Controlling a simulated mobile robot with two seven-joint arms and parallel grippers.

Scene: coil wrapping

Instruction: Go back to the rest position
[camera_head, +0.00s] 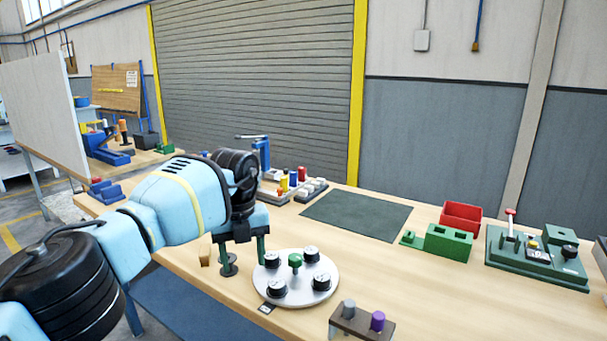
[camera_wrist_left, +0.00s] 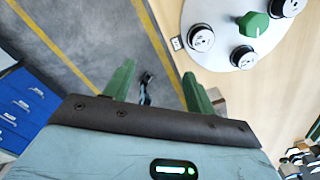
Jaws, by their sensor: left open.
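My left gripper (camera_head: 245,250) hangs above the front edge of the wooden table, just left of the round white plate (camera_head: 331,270). Its two green fingers are apart with nothing between them. In the left wrist view the open fingers (camera_wrist_left: 158,82) point out over the grey floor by the table edge. The plate carries several black-and-white coils and a green knob (camera_head: 295,261) at its middle. The plate also shows at the upper right of the left wrist view (camera_wrist_left: 215,48). My right gripper is in neither view.
A small stand with grey and purple pegs (camera_head: 360,325) is at the front edge. A dark mat (camera_head: 357,214) lies bare at the middle. A green block (camera_head: 448,243), red bin (camera_head: 461,217) and green fixture (camera_head: 536,262) stand to the right. Colored spools (camera_head: 292,180) stand behind my arm.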

